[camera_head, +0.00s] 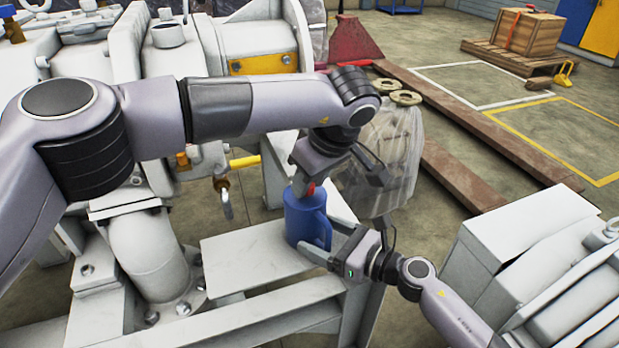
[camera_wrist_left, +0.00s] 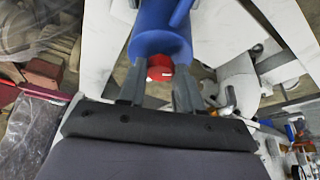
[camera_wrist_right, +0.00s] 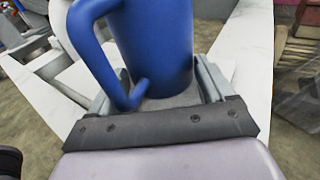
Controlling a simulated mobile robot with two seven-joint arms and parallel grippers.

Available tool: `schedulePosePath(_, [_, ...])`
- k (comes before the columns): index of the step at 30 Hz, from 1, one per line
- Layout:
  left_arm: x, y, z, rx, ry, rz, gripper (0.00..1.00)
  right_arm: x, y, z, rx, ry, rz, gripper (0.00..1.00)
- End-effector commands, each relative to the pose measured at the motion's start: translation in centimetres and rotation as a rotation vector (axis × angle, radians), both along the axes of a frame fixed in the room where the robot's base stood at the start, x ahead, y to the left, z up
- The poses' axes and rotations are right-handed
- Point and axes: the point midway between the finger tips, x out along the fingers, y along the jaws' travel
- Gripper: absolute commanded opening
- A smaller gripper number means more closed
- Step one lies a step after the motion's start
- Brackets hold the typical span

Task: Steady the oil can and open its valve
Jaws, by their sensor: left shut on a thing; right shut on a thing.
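The blue oil can (camera_head: 303,219) stands upright on the grey-white metal frame, with its handle toward the right gripper. It also shows in the left wrist view (camera_wrist_left: 160,45) and the right wrist view (camera_wrist_right: 155,45). A red valve (camera_head: 310,188) sits on top of the can; it shows red in the left wrist view (camera_wrist_left: 160,70). My left gripper (camera_head: 308,184) is above the can, with its fingers shut on the red valve. My right gripper (camera_head: 325,248) is low at the can's side, its fingers shut around the can's lower body.
The can rests on a pale metal platform (camera_head: 238,250). White pump machinery (camera_head: 150,250) stands on the left. A plastic-wrapped object (camera_head: 390,160) is just behind the grippers. Another white machine (camera_head: 530,260) stands at the right. Rust-brown beams (camera_head: 460,175) lie on the floor beyond.

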Motion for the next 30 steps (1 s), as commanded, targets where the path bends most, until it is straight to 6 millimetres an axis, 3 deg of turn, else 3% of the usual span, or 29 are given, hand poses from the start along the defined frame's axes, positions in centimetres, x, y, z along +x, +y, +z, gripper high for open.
schedulePosePath(15, [0.28,-0.32,0.01,0.000,0.000,0.364,0.04,0.01,0.01,0.06,0.000,-0.001,0.000,0.65])
schedulePosePath(30, [0.37,-0.29,0.07,0.000,-0.001,0.467,0.04,0.01,0.01,0.04,-0.001,-0.001,0.000,0.65])
